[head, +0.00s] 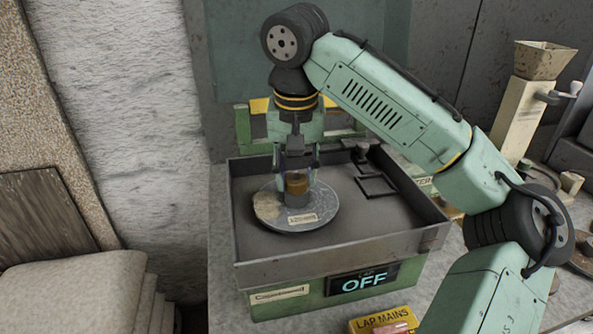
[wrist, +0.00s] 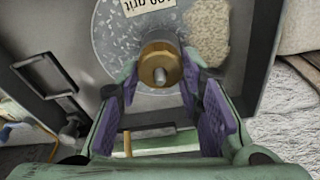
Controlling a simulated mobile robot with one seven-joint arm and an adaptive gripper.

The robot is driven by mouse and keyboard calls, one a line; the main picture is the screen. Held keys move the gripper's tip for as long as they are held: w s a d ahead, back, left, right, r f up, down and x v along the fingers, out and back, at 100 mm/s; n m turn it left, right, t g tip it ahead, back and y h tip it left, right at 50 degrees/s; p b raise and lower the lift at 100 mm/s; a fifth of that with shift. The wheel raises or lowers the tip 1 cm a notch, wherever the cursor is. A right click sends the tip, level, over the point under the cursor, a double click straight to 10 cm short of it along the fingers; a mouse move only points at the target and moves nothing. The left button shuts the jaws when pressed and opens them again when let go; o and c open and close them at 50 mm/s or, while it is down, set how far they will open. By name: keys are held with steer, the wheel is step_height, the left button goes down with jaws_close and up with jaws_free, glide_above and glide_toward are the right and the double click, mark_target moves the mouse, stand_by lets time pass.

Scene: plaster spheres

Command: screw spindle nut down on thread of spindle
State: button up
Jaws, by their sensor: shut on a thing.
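The brass spindle nut (head: 296,184) sits around the spindle, above the round lap plate (head: 322,213) in the tray. My gripper (head: 297,172) points straight down over the plate and is shut on the nut, a finger on each side. In the wrist view my gripper (wrist: 163,72) shows purple-padded fingers reaching the nut's sides. The thread under the nut is hidden.
The dark tray's rim (head: 340,262) surrounds the plate. A pale rough patch (wrist: 207,32) and a grit label (wrist: 150,12) lie on the plate. A black square frame (head: 376,187) is in the tray. A sign (head: 363,281) reads OFF. A yellow LAP MAINS box (head: 383,322) is in front.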

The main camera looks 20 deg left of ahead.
steer(key=m, duration=0.5)
steer(key=shift+h, duration=0.4)
steer(key=o, duration=1.3)
steer(key=shift+o, duration=0.2)
steer(key=shift+c, duration=0.6)
steer(key=shift+c, duration=0.8)
